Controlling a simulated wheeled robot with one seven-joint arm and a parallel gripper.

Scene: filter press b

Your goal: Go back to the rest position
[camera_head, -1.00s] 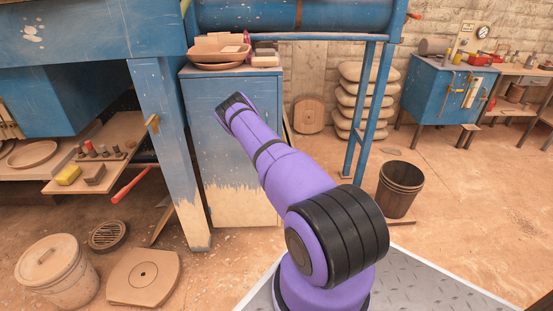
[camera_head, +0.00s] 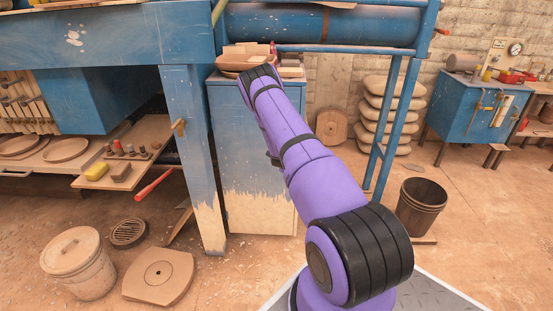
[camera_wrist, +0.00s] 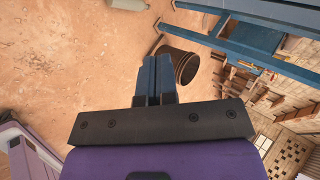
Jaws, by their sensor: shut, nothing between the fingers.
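My gripper (camera_wrist: 155,82) shows in the wrist view, its two blue-grey fingers shut together with nothing between them. Beyond the fingertips lies the sandy floor, with a dark bucket (camera_wrist: 182,66) just right of them. In the head view my purple arm reaches up and away, in front of the blue cabinet (camera_head: 226,130). The gripper itself is hidden there behind the arm's far end.
On the cabinet lie brown plates (camera_head: 240,60). A blue post (camera_head: 192,150) stands left of it. A dark bucket (camera_head: 421,206), a lidded pail (camera_head: 78,262) and a square plate (camera_head: 158,275) stand on the floor. Open floor lies at right.

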